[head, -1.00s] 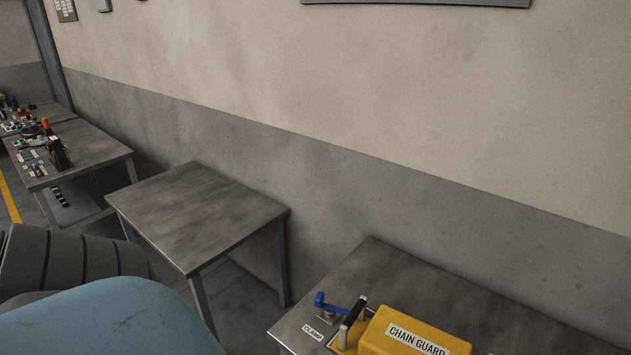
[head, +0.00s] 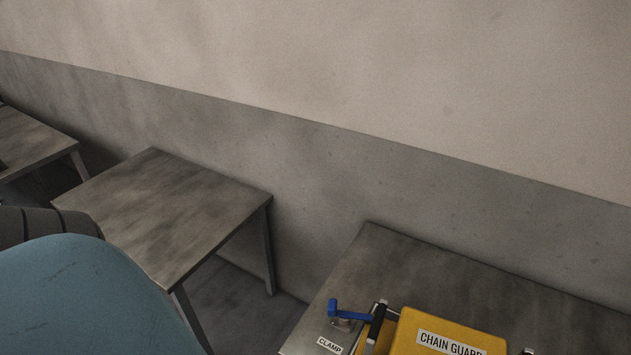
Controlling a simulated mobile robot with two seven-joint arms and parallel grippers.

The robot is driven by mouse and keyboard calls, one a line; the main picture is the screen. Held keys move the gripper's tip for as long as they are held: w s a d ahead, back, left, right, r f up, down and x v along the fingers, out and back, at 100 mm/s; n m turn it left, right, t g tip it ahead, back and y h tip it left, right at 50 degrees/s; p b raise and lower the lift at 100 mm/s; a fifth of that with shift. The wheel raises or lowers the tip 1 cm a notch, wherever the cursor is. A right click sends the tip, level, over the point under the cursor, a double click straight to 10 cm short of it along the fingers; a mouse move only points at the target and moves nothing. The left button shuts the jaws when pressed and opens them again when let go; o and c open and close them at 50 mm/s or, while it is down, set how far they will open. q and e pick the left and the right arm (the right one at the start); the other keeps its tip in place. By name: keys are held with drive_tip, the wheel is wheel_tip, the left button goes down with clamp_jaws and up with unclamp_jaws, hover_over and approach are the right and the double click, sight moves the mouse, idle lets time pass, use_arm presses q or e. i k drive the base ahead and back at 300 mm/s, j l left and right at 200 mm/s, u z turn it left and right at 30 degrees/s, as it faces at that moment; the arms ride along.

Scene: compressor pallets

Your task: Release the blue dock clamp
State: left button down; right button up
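The blue clamp handle (head: 350,311) sits on a small grey metal mount near the left edge of the right-hand table (head: 390,258). A white label (head: 329,345) reading CLAMP lies in front of it. Just right of the clamp is a yellow box (head: 408,335) labelled CHAIN GUARD, with a black handle bar (head: 376,323) on its left side. The lower part of the box is cut off by the frame. Neither of my grippers is in view.
An empty grey metal table (head: 165,205) stands left of the clamp table, with a floor gap between them. Part of another table (head: 35,140) shows at the far left. A plain wall (head: 350,90) runs behind the tables.

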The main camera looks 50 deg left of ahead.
sight(333, 310)
drive_tip(key=j, duration=1.3)
